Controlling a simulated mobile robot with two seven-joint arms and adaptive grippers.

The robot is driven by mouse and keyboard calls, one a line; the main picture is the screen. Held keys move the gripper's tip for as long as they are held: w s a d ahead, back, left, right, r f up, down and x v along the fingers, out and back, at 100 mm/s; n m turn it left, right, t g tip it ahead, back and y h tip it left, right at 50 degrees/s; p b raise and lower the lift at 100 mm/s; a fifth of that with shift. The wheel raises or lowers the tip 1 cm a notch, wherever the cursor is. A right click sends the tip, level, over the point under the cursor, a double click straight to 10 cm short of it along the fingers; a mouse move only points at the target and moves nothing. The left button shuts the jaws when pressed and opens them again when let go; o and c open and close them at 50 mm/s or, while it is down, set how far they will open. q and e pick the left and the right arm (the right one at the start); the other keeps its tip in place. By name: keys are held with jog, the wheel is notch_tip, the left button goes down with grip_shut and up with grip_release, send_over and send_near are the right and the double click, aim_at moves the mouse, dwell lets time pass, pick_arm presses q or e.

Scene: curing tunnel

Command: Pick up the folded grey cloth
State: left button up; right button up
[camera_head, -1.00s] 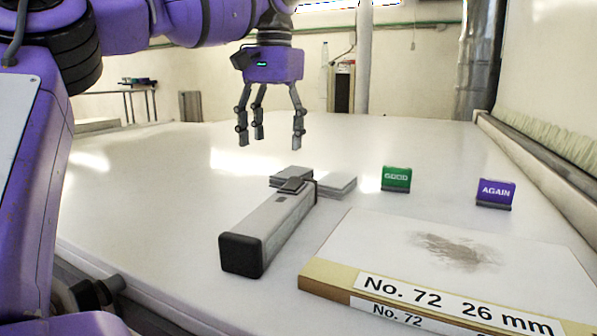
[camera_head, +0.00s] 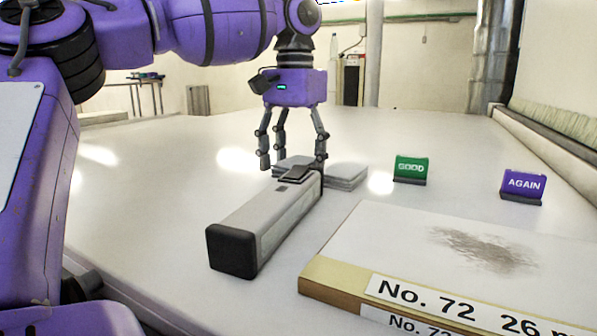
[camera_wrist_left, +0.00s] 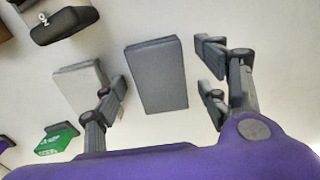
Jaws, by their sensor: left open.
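A folded grey cloth (camera_head: 284,167) lies flat on the white table, partly hidden behind the long device and my fingers in the head view. In the left wrist view the darker grey folded cloth (camera_wrist_left: 158,80) sits between my spread fingers, with light gaps to either side. A lighter grey flat stack (camera_head: 346,176) lies close beside it; it also shows in the wrist view (camera_wrist_left: 80,88), partly behind a finger. My left gripper (camera_head: 292,160) is open, pointing down above the cloth, empty. My right gripper is not in view.
A long grey device with black ends (camera_head: 268,220) lies just in front of the cloth. A green GOOD block (camera_head: 411,168) and a purple AGAIN block (camera_head: 522,185) stand to the right. A stained white panel labelled No. 72 (camera_head: 400,235) lies front right. The table's left is clear.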

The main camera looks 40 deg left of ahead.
aim_at(295, 161)
pick_arm(q)
jog(key=c, duration=1.1)
jog(key=shift+r, duration=0.2)
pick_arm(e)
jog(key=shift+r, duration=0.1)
pick_arm(q)
jog(key=shift+r, duration=0.25)
notch_tip(295, 161, up, 3)
jog(key=shift+f+p, duration=0.2)
jog(key=shift+p, duration=0.2)
jog(key=s+d+r+p, duration=0.2)
jog(key=s+r, duration=0.1)
jog(key=s, duration=0.1)
jog(key=s+d+r+p, duration=0.2)
jog(key=s+d+r, duration=0.1)
jog(key=s+d+r+p, duration=0.2)
jog(key=s+d+r, duration=0.1)
jog(key=s, duration=0.1)
jog(key=shift+s+r, duration=0.3)
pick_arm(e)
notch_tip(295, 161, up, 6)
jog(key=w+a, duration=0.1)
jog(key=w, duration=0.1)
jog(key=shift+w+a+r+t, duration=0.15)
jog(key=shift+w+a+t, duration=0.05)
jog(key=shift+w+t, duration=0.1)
